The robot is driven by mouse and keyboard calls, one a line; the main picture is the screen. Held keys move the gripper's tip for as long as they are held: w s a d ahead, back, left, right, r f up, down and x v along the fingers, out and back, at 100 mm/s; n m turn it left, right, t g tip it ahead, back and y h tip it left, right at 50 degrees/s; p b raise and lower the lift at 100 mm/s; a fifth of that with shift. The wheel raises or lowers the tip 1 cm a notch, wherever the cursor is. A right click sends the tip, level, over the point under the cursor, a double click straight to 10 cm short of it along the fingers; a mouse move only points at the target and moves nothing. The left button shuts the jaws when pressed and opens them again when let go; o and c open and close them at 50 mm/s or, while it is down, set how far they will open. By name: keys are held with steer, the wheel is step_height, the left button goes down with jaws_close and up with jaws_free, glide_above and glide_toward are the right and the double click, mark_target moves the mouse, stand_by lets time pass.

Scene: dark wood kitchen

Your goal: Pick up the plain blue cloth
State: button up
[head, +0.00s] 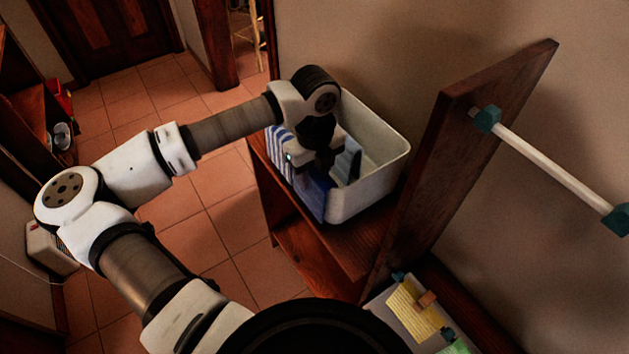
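The plain blue cloth (313,192) hangs over the left wall of a white bin (378,187), near the bin's front corner. A blue-and-white striped cloth (279,146) hangs over the same wall, just behind it. My gripper (327,172) reaches down at the bin's left rim, directly above and partly in front of the plain blue cloth. Its fingertips are dark and small here, and I cannot tell whether they are apart or touch the cloth. A dark blue-grey shape (347,161) shows beside the gripper inside the bin; I cannot tell what it is.
The bin stands on a dark wood shelf (345,246) against the wall. An upright wood panel (455,150) with a white rail (550,168) stands close on its right. Open tiled floor (225,215) lies to the left.

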steer(key=c, duration=0.5)
steer(key=shift+r, duration=0.15)
